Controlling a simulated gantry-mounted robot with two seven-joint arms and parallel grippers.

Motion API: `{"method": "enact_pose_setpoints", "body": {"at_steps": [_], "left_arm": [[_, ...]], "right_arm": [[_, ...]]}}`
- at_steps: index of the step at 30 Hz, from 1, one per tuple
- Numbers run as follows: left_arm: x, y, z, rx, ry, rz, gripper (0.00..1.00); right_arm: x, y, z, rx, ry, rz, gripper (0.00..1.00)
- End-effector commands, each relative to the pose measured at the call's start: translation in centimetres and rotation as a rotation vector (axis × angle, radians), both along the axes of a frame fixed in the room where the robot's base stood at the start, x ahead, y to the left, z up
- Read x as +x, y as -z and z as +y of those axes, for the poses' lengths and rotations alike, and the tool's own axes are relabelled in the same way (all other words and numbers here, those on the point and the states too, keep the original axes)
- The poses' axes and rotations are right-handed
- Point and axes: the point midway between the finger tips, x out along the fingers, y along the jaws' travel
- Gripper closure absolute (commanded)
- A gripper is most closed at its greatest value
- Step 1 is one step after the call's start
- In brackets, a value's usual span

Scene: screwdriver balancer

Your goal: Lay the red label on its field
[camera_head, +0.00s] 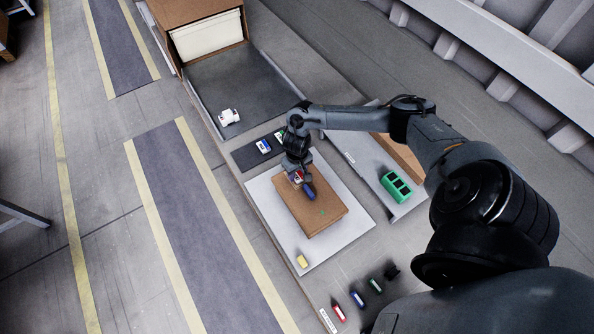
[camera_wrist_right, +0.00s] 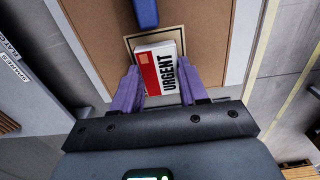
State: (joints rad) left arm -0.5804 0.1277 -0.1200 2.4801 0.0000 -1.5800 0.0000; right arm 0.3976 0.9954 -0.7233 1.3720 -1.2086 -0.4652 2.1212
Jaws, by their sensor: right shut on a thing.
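The red label (camera_wrist_right: 168,70) is a white card with a red band and the word URGENT. It is between the purple fingers of my right gripper (camera_wrist_right: 158,82), which is shut on it. In the head view, my right gripper (camera_head: 297,176) is over the upper part of a brown cardboard box (camera_head: 325,215). In the wrist view, the label overlaps a dark-outlined rectangular field (camera_wrist_right: 131,42) on the box (camera_wrist_right: 105,30). My left gripper is not in view.
A blue bar-shaped thing (camera_head: 310,191) is close beside the gripper, over the box. The box stands on a white board (camera_head: 275,225) with a yellow item (camera_head: 302,261). A dark pad (camera_head: 245,157) holds a blue label (camera_head: 263,146). A green tray (camera_head: 396,185) stands at right.

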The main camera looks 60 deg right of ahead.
Motion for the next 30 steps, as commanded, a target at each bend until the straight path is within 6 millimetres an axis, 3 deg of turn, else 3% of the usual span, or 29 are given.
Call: {"method": "enact_pose_setpoints", "body": {"at_steps": [8,9,14,24,30], "left_arm": [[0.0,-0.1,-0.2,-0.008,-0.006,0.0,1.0],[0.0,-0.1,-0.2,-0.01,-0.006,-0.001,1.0],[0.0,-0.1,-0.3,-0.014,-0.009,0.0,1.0],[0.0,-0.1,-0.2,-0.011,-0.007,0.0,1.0],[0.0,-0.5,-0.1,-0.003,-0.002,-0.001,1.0]], "right_arm": [[0.0,0.0,0.0,0.0,0.0,0.0,0.93],[0.0,0.0,0.0,0.0,0.0,0.0,0.54],[0.0,0.0,0.0,0.0,0.0,0.0,0.29],[0.0,-0.1,0.0,0.0,0.0,0.0,0.27],[0.1,-2.0,0.0,0.0,0.0,-0.002,0.27]]}}
